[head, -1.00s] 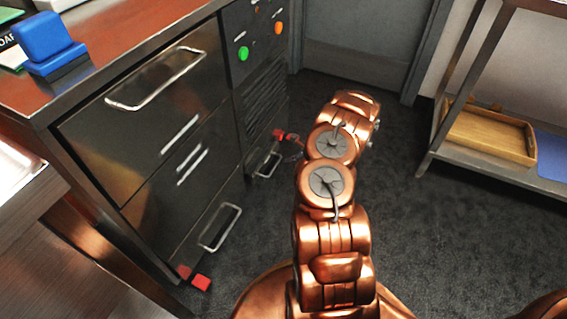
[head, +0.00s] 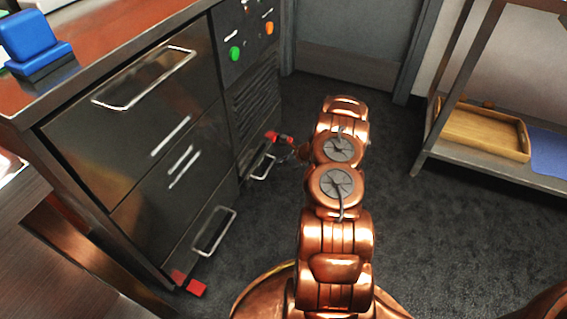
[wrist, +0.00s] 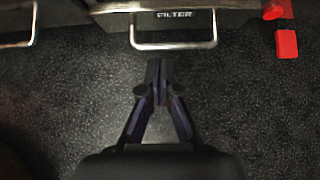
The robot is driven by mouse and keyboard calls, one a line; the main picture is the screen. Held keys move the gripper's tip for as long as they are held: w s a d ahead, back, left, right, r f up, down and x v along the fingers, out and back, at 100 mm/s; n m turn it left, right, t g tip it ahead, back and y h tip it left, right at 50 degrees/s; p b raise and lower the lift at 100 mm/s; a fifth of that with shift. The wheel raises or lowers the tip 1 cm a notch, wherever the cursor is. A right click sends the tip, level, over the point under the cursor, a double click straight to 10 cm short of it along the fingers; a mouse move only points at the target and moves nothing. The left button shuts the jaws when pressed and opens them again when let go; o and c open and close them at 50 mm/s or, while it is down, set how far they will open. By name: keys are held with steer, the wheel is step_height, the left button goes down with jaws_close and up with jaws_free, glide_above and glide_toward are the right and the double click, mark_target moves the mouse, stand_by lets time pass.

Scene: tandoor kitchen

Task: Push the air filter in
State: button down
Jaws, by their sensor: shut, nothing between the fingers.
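The air filter (wrist: 172,15) shows its front edge, lettered FILTER, at the top of the wrist view, with a metal loop handle below it. In the head view its handle (head: 262,168) is low on the cabinet, under the vent slats. My gripper (wrist: 158,68) is shut and empty, with its fingertips just short of the handle and apart from it, as far as I can tell. In the head view my gripper (head: 288,153) is small, dark and partly hidden by my arm. How far the filter sticks out is hard to tell.
A red latch-like piece (wrist: 286,42) is right of the filter. The steel cabinet (head: 85,140) has drawers with handles, and another red piece (head: 196,287) is at its near foot. A shelf rack (head: 470,165) with a wooden tray stands right. Dark floor between is clear.

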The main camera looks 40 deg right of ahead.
mark_target(259, 165)
steer(key=shift+w+a+f+b, duration=0.5)
steer(key=shift+w+a+f, duration=0.15)
steer(key=shift+w, duration=0.55)
steer(key=shift+w+a+f+b, duration=0.5)
steer(key=shift+w+f, duration=0.15)
steer(key=shift+w, duration=0.55)
steer(key=shift+w+a+f+b, duration=0.45)
steer(key=shift+w+a+f, duration=0.2)
steer(key=shift+w, duration=0.55)
steer(key=shift+w, duration=0.1)
